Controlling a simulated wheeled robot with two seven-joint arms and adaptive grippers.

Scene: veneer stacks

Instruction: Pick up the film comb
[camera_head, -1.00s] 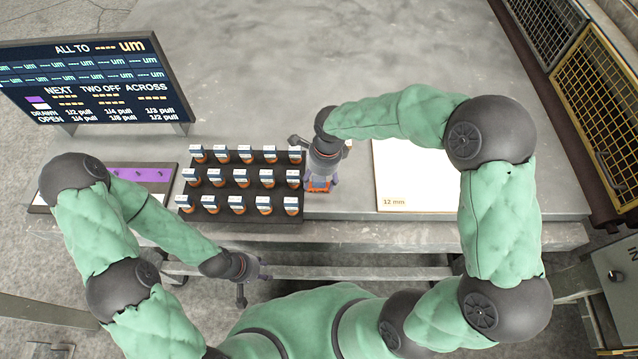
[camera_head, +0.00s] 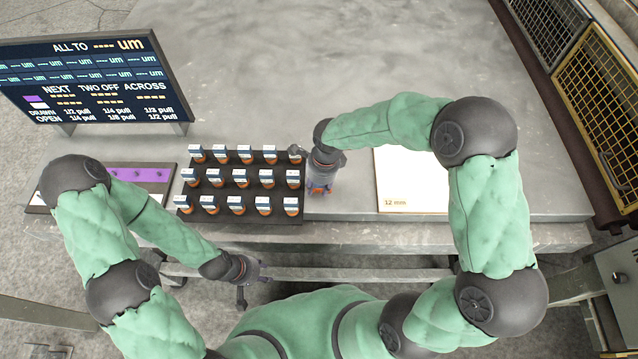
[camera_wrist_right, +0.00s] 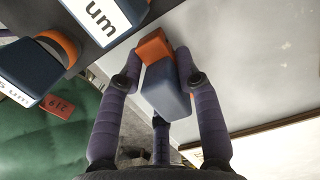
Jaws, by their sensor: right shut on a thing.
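The film comb, which I take to be the blue-grey block with an orange end (camera_wrist_right: 165,90), sits between the fingers of my right gripper (camera_wrist_right: 160,78). In the head view the right gripper (camera_head: 321,188) points down just right of the black rack, with orange showing between its fingers. It is shut on the comb; whether the comb touches the table I cannot tell. My left gripper (camera_head: 252,284) is empty, its fingers spread, in front of the table's near edge.
The black rack (camera_head: 238,188) holds several orange-and-blue labelled pieces, close left of the right gripper. A white sheet marked 12 mm (camera_head: 410,180) lies to the right. A display board (camera_head: 90,85) stands at the back left, a purple strip (camera_head: 140,174) before it. The far table (camera_head: 330,60) is clear.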

